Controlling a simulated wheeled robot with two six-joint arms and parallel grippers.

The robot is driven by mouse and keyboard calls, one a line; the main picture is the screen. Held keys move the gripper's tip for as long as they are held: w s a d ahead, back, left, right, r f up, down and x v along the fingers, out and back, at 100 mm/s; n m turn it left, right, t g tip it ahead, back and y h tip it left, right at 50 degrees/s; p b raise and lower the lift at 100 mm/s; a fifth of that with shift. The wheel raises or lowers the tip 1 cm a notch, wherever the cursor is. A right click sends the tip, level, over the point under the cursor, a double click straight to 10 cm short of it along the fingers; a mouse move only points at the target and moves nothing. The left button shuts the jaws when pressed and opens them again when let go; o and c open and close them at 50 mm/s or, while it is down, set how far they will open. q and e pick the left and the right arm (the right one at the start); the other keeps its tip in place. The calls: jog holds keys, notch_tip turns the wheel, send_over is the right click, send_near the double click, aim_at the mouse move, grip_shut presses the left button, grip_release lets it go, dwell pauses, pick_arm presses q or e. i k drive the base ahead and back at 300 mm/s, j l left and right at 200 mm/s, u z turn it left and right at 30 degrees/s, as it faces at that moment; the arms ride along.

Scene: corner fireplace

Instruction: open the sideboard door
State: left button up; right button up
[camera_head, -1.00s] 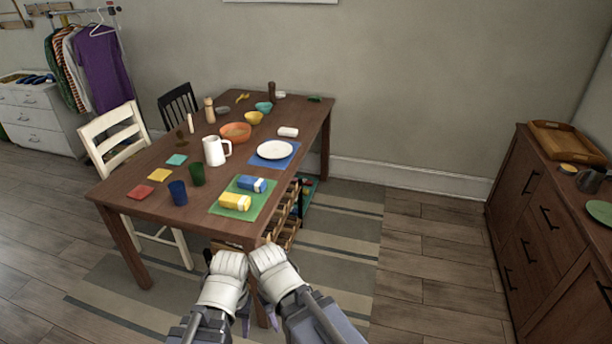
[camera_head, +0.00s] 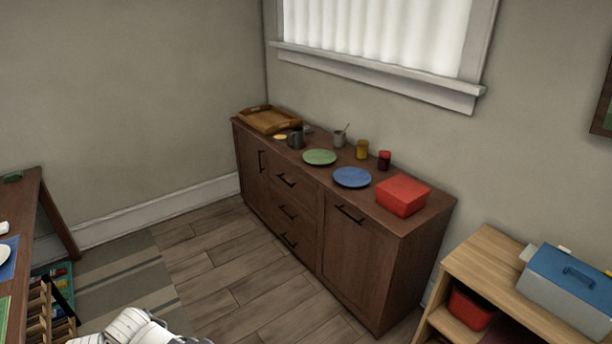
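The dark brown sideboard (camera_head: 350,262) stands against the wall under the window. Its left door (camera_head: 251,170) has an upright black handle (camera_head: 261,161). Its right door (camera_head: 352,258) has a black handle (camera_head: 349,214) near the top edge. Both doors look closed, as do the drawers (camera_head: 292,205) between them. White parts of my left gripper (camera_head: 88,339) and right gripper (camera_head: 132,325) show at the bottom left edge, well away from the sideboard. Their fingertips cannot be made out.
On the sideboard top are a wooden tray (camera_head: 270,120), a green plate (camera_head: 319,157), a blue plate (camera_head: 352,177), a red box (camera_head: 403,195) and cups. A light wood shelf (camera_head: 478,262) stands at right, a table (camera_head: 28,200) at left. The floor (camera_head: 235,275) before the sideboard is clear.

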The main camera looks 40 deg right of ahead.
aim_at(251, 154)
jog(key=z, duration=1.1)
jog(key=i+u, duration=0.1)
jog(key=i, duration=1.75)
jog(key=i+l, duration=0.15)
jog(key=i, duration=1.7)
jog(key=j+u, duration=0.05)
jog(key=j, duration=0.05)
